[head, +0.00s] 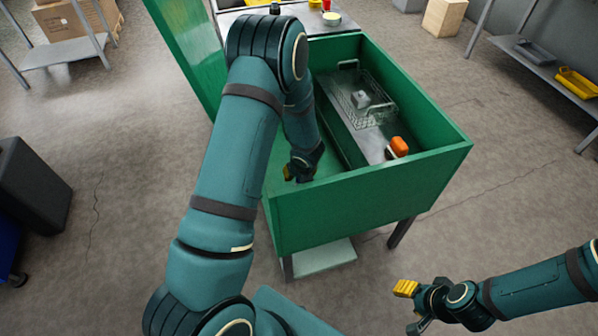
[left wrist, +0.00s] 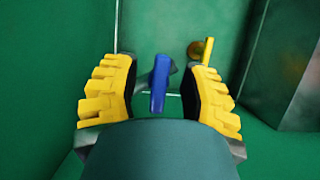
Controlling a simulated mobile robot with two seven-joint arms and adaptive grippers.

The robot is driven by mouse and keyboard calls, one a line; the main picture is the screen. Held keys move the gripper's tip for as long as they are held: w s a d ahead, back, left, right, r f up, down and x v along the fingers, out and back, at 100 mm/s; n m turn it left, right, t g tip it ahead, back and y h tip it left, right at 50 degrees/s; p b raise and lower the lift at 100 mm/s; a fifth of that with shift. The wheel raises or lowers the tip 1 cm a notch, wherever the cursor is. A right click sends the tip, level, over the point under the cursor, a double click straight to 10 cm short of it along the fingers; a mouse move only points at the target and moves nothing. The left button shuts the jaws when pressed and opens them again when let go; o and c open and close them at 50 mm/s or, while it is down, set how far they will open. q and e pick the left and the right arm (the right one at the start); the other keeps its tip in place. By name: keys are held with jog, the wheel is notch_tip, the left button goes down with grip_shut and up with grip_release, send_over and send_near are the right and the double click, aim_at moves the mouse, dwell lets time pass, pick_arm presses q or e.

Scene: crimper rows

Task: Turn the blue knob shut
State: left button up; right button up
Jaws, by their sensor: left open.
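The blue knob (left wrist: 159,84) shows in the left wrist view as an upright blue bar-shaped handle on a grey stem, near the green wall of the bin. My left gripper (left wrist: 160,95) is open, with one yellow-padded finger on each side of the knob and visible gaps between. In the head view the left gripper (head: 301,172) reaches down inside the green bin (head: 365,205) near its left wall; the knob is hidden there. My right gripper (head: 410,306) is outside the bin at the lower right, its fingers apart and empty.
A yellow lever (left wrist: 208,50) on a brass fitting sits just right of the knob. In the bin, a grey ledge (head: 345,125) carries a wire basket (head: 372,108) and an orange thing (head: 398,147). The green lid (head: 187,50) stands open at left.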

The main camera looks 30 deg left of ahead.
pick_arm(q)
jog(key=v, duration=1.2)
jog(key=shift+s, duration=0.1)
